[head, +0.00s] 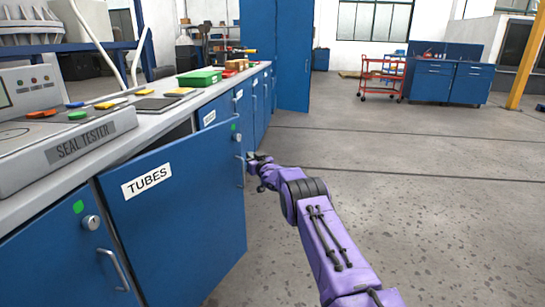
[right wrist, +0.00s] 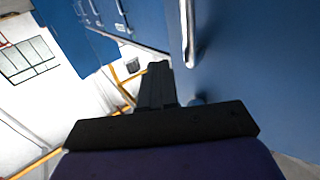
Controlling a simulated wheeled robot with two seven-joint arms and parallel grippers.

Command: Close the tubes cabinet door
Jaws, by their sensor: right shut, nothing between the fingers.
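The blue TUBES cabinet door (head: 180,220), with a white label reading TUBES, stands partly open, swung out from the bench into the aisle. Its metal handle (head: 240,170) is near the free edge. My right gripper (head: 257,165) is shut and empty, just to the right of that free edge, near the handle. In the right wrist view the closed fingers (right wrist: 155,85) are beside a blue panel that carries a metal handle (right wrist: 187,35). I cannot tell whether the fingers touch the door. My left gripper is not in view.
The grey bench top (head: 150,140) carries a seal tester (head: 60,145) and a green box (head: 199,77). More blue cabinet doors line the bench; another door (head: 67,265) is at front left. The concrete floor (head: 430,190) on the right is clear. A red cart (head: 383,80) stands far back.

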